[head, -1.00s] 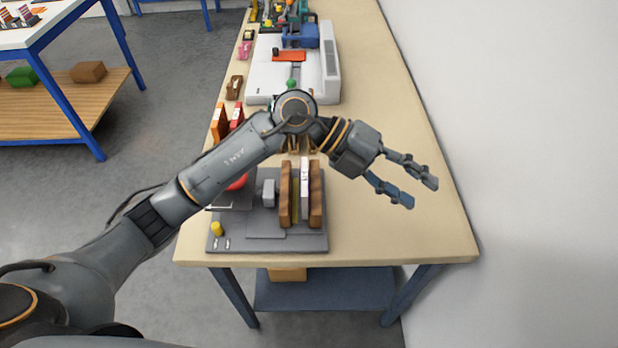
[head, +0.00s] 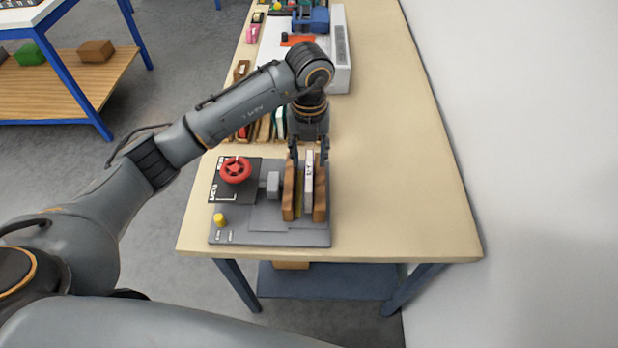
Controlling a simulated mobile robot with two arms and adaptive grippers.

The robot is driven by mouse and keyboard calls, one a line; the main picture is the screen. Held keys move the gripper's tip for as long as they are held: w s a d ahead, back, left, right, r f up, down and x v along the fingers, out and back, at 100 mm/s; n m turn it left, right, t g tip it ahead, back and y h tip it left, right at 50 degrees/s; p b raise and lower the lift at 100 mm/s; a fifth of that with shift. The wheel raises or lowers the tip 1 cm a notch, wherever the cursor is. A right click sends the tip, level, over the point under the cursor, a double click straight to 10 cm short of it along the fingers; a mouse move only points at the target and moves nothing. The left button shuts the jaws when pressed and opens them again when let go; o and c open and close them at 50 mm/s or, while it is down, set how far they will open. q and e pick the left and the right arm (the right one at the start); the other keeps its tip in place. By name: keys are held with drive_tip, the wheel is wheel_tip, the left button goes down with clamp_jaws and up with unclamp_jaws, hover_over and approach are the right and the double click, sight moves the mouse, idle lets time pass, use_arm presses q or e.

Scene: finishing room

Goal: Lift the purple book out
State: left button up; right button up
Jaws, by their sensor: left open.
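A pale book with a lavender tint (head: 309,182), seemingly the purple book, stands upright between the two wooden boards (head: 320,203) of a grey press (head: 250,240) on the bench. A thin olive-yellow strip shows beside the left board (head: 289,202). My left gripper (head: 309,157) points down over the far end of the boards. Its two fingers are apart, one to each side of the book's far end, and hold nothing. Whether they touch the boards or book I cannot tell. My right gripper is out of view.
The press has a red handwheel (head: 236,170) and a yellow knob (head: 220,220) at its left. Behind it stands a wooden rack with several books, partly hidden by my arm. A white machine (head: 338,60) is farther back. The bench top (head: 400,180) is clear at right.

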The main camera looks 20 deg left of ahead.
sight(309, 170)
use_arm(q)
wheel_tip(309, 170, down, 6)
drive_tip(key=p, duration=0.2)
drive_tip(key=shift+s+r+p, duration=0.15)
drive_tip(key=shift+r+p, duration=0.1)
drive_tip(key=shift+p, duration=0.05)
drive_tip(key=shift+f, duration=0.25)
clamp_jaws()
